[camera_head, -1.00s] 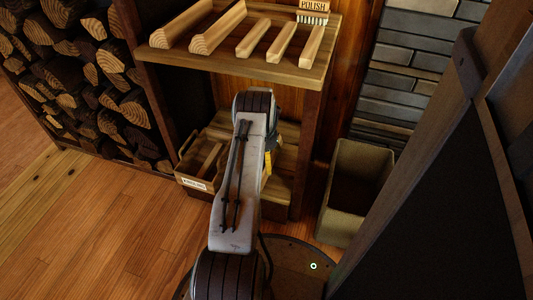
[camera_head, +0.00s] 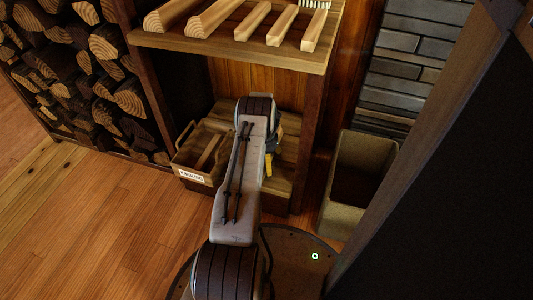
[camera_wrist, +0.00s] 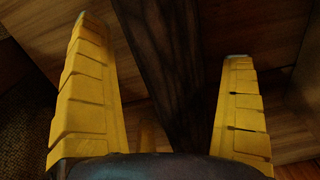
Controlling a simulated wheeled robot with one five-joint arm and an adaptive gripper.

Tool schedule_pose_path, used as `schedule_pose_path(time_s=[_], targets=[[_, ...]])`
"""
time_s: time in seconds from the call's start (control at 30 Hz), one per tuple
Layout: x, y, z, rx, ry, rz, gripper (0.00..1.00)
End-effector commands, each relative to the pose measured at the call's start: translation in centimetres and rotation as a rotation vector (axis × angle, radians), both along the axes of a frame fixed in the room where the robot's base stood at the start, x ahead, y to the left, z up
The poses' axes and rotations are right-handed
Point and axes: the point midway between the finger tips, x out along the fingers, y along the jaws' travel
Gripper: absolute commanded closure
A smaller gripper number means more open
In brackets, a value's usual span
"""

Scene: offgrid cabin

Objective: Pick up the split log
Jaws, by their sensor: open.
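Two wedge-shaped pale pieces of split wood (camera_head: 212,18) lie on the upper shelf, their far ends cut off by the picture edge. Split logs with dark bark (camera_head: 105,45) are stacked at the left. I cannot tell which piece is the split log of the task. My gripper (camera_wrist: 160,38) is open. In the head view only a yellow finger shows, beside my arm over the lower shelf. In the wrist view a long dark wooden piece (camera_wrist: 165,55) runs between and beyond the fingers. Whether it is a log or part of the shelf is unclear. Neither finger visibly grips it.
The upper shelf (camera_head: 215,50) overhangs the lower shelf (camera_head: 285,178). Thinner sticks (camera_head: 285,22) lie on top. A labelled wooden box (camera_head: 196,176) stands left of my arm. A tan bin (camera_head: 345,205) and a large dark panel (camera_head: 440,190) stand to the right. Floor is open at lower left.

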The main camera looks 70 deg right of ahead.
Motion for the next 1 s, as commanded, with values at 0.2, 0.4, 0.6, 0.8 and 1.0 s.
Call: schedule_pose_path(time_s=[0.2, 0.4, 0.6, 0.8, 1.0], targets=[[0.01, -0.03, -0.07, -0.001, 0.000, 0.000, 0.00], [0.01, -0.02, -0.05, -0.001, 0.000, 0.000, 0.14], [0.00, -0.02, -0.05, -0.001, 0.000, 0.000, 0.32], [0.00, -0.02, -0.06, 0.000, 0.000, 0.000, 0.50], [0.01, -0.08, -0.01, -0.002, -0.001, 0.000, 0.63]])
